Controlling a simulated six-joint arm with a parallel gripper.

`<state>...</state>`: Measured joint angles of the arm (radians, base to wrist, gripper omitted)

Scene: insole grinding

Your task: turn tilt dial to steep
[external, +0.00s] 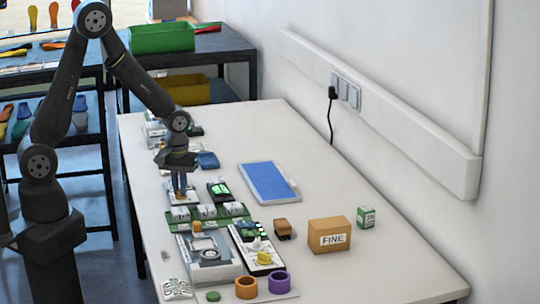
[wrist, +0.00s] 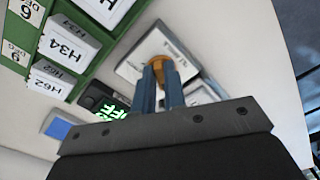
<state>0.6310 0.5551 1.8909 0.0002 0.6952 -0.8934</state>
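An orange-brown dial (wrist: 162,62) sits on a white plate (wrist: 133,68) with dark lettering too small and turned to read surely. My gripper's two blue fingers (wrist: 161,72) point at the dial, their tips over it with a narrow gap between. I cannot tell whether they are closed on it. In the external view my gripper (external: 180,192) points down at the table beside a dark device, hiding most of the dial and its plate. The dial's pointer and any steep mark cannot be made out.
A green tray (wrist: 77,12) of numbered cards lies close by. A black device with a lit green display (external: 219,189) stands beside my gripper. A blue pad (external: 268,181), a box marked FINE (external: 329,235) and purple (external: 279,282) and orange rings (external: 246,287) lie farther off.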

